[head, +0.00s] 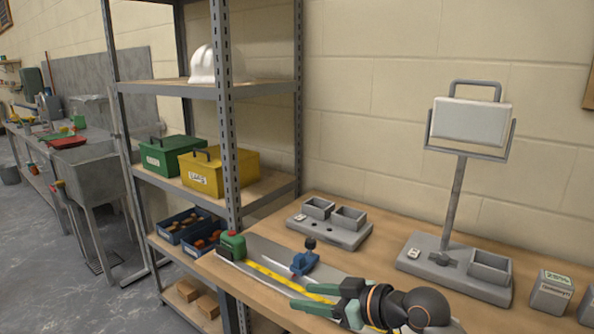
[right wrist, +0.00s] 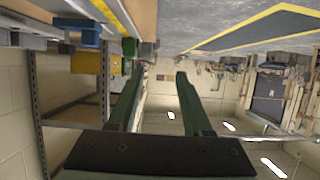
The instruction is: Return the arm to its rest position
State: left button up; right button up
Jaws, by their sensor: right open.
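My right gripper (head: 299,295) is low in the head view, over the front of the wooden workbench (head: 390,285). Its two green fingers point left and stand apart, with nothing between them. In the right wrist view the open fingers (right wrist: 155,62) also show a clear gap. My left arm and gripper do not show in the head view.
A grey board with a yellow strip (head: 262,276), a blue clamp-like piece (head: 305,263) and a green-topped piece (head: 232,245) lie close by. Behind are a grey two-compartment block (head: 328,236) and a lamp stand (head: 456,200). A metal shelf (head: 226,100) stands left.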

jog(key=s+d+f+m+g+h, duration=0.1)
jog(key=s+d+f+m+h, duration=0.15)
jog(key=s+f, duration=0.5)
jog(key=s+d+f+m+h, duration=0.2)
jog(key=s+d+f+h, duration=0.15)
jog(key=s+f, duration=0.4)
jog(key=s+d+f+m+g+h, duration=0.2)
jog(key=s+d+f, duration=0.1)
jog(key=s+d, duration=0.4)
jog(key=s+d+f+m+g+h, duration=0.1)
jog(key=s+d+f+m+h, duration=0.15)
jog(key=s+d, duration=0.45)
pick_arm(q)
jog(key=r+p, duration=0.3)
jog(key=p, duration=0.1)
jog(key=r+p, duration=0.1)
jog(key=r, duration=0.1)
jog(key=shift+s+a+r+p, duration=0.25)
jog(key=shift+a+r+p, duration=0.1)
jog(key=shift+p, duration=0.05)
pick_arm(e)
jog(key=w+a+f+t+y, duration=0.2)
jog(key=a+f+t, duration=0.3)
jog(key=a+f, duration=0.1)
jog(key=shift+a, duration=0.15)
jog(key=shift+w, duration=0.1)
